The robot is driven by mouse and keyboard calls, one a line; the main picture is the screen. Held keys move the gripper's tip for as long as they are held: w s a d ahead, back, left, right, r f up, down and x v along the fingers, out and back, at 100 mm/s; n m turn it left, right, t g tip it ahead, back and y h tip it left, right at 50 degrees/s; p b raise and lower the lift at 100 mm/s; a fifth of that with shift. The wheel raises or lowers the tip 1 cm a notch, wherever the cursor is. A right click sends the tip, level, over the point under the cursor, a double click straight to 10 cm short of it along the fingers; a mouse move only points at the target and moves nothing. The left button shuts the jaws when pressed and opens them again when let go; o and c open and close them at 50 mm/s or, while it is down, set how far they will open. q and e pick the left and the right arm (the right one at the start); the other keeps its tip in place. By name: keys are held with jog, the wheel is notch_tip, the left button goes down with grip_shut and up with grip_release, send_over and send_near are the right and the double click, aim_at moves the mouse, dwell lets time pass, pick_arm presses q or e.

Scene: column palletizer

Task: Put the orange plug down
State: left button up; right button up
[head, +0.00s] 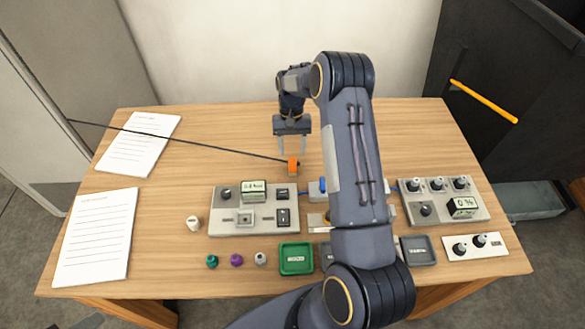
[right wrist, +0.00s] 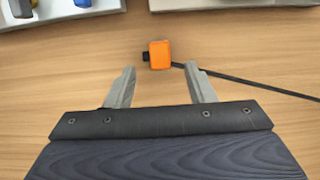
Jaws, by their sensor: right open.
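The orange plug (head: 293,166) sits on the wooden table behind the grey control box, with a black cable running from it to the left. It also shows in the right wrist view (right wrist: 160,54), just beyond my fingertips. My right gripper (head: 292,150) is open and empty, with its fingers pointing toward the plug. In the right wrist view the two fingers (right wrist: 163,80) are spread apart, and the plug lies ahead of the gap between them, apart from both. My left gripper is not in view.
A grey control box (head: 228,221) with a display stands in front of the plug. Another box (head: 478,211) stands at the right. A green tray (head: 296,258) and small coloured knobs lie along the front edge. Papers (head: 97,238) lie at the left. The table's back is mostly clear.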

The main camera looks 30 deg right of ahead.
aim_at(293, 160)
jog(key=b+x, duration=0.1)
jog(key=x, duration=0.4)
jog(key=shift+f+b, duration=0.4)
grip_shut()
jog(key=shift+r, duration=0.1)
jog(key=shift+r, duration=0.1)
